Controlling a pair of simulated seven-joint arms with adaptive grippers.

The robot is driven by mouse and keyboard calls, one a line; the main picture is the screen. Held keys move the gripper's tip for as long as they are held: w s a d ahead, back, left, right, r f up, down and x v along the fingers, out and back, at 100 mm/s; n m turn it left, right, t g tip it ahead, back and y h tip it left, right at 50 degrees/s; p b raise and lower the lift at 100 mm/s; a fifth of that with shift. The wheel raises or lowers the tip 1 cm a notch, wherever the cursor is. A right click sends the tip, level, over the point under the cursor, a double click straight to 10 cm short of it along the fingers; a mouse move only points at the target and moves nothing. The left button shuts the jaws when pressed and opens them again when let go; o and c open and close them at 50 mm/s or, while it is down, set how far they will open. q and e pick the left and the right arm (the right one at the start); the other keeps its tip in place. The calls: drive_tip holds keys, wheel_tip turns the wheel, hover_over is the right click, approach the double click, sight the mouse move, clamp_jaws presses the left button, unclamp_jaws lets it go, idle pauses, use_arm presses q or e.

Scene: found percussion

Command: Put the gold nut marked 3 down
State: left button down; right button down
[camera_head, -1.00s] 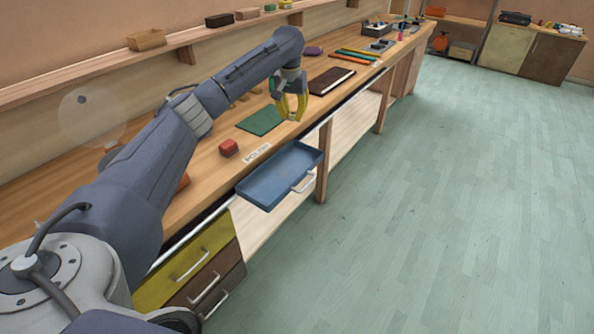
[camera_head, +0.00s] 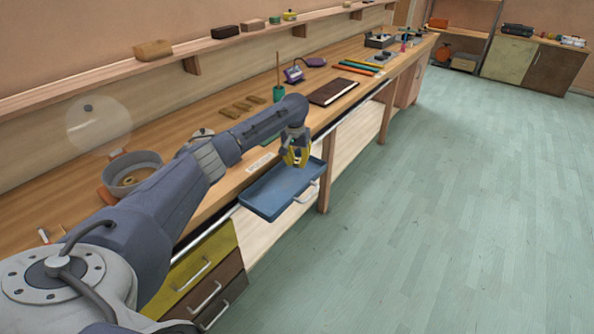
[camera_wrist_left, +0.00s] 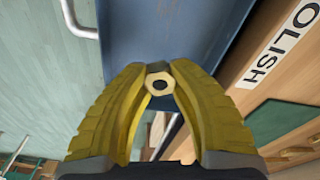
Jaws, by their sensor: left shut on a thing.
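The gold nut (camera_wrist_left: 160,74) is a pale gold ring with a dark hole, held between my fingertips in the left wrist view. Its mark cannot be read. My left gripper (camera_head: 296,160) has yellow fingers and is shut on the nut. It points down over the far end of the open blue drawer (camera_head: 270,203). The drawer also shows below the fingers in the left wrist view (camera_wrist_left: 150,38). I cannot tell how high the nut is above the drawer floor. My right gripper is not in view.
A POLISH label (camera_head: 260,163) is on the bench edge beside the drawer. A grey pot (camera_head: 131,174) stands behind my left arm. A dark brown book (camera_head: 334,92) and a green cup (camera_head: 279,92) are farther along the bench. The floor on the right is clear.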

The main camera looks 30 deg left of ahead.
sight(297, 174)
use_arm(q)
drive_tip(key=shift+f, duration=2.1)
drive_tip(key=shift+f, duration=0.1)
drive_tip(key=c, duration=1.2)
unclamp_jaws()
